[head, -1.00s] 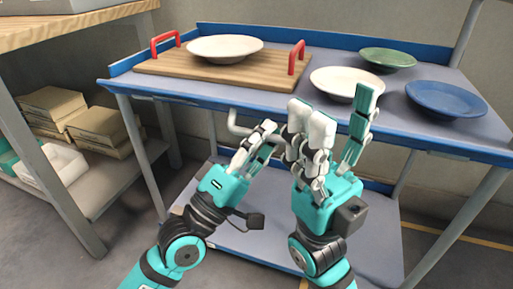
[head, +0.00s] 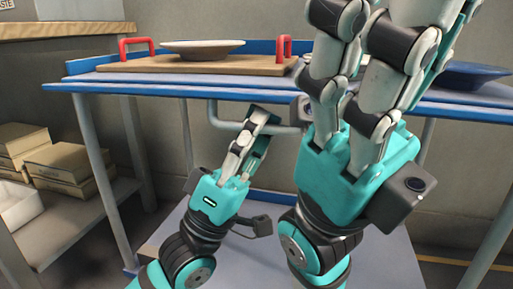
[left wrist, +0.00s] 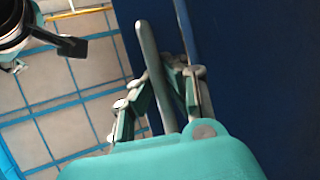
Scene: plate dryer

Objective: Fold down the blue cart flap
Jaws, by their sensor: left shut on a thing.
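The blue-rimmed cart (head: 200,92) stands in front of me in the head view. A grey bent bar handle (head: 222,124) hangs below its near edge. My left gripper (head: 256,132) is shut on this bar. The left wrist view shows the bar (left wrist: 152,70) running between its fingers (left wrist: 165,100), beside a dark blue panel (left wrist: 255,60). I cannot tell which part of the cart is the flap. My right gripper (head: 390,45) is raised close to the camera, its fingers extended and empty, with the tips partly cut off. It hides the right part of the cart top.
A wooden board (head: 190,66) with red handles and a white plate (head: 202,46) lies on the cart top. A blue plate (head: 475,70) is at the right. Cardboard boxes (head: 60,165) fill a shelf at the left. A lower cart shelf (head: 385,250) lies beneath my arms.

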